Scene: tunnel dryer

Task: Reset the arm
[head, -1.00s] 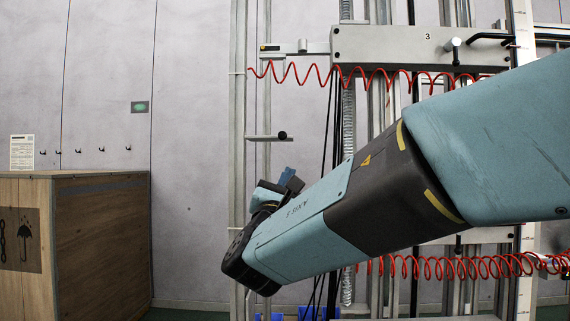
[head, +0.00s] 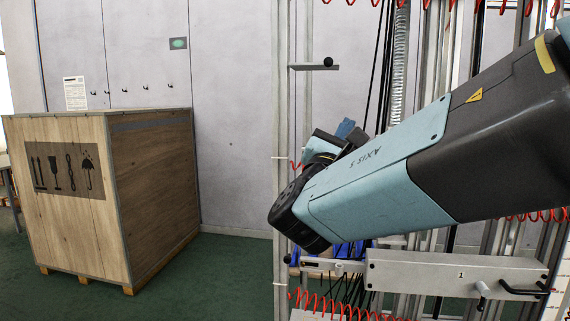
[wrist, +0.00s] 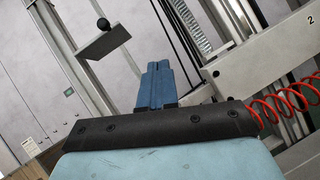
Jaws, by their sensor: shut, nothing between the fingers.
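My gripper (wrist: 157,86) shows in the wrist view as two blue fingers side by side, closed together with nothing between them. In the head view my gripper (head: 345,128) is a small blue tip behind the dark wrist joint, mostly hidden by my arm. My arm reaches in from the right side of the head view, with the wrist end low near the middle. The gripper is in front of the metal rack frame (head: 283,170) and appears to touch nothing.
A wooden crate (head: 160,200) stands on the green floor (head: 225,270) at left. Red coiled hoses (wrist: 295,98) hang nearby. A small shelf with a black knob (wrist: 102,42) sticks out. Floor between crate and rack is clear.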

